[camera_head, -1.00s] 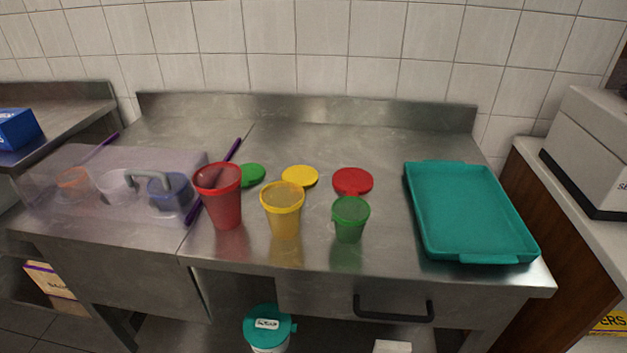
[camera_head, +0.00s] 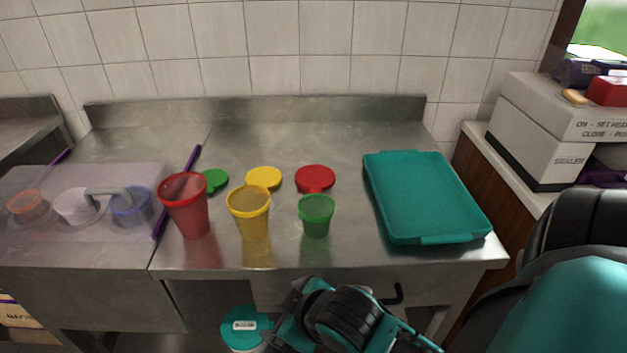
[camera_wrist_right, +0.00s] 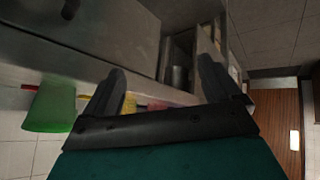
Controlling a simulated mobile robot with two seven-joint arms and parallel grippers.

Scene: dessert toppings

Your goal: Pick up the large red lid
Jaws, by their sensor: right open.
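The large red lid (camera_head: 316,178) lies flat on the steel table in the head view, behind the green cup (camera_head: 317,215), which hides a little of its front edge. A yellow lid (camera_head: 264,177) and a green lid (camera_head: 214,181) lie to its left. My right arm reaches in at the lower right of the head view, in front of the table edge and well short of the lid. My right gripper (camera_wrist_right: 165,88) shows in the right wrist view with its fingers apart and nothing between them. My left gripper is not in view.
A red cup (camera_head: 185,205) and a yellow cup (camera_head: 250,212) stand left of the green cup. A teal tray (camera_head: 425,198) lies on the right. A clear box with small cups (camera_head: 85,182) is at left. The table behind the lids is clear.

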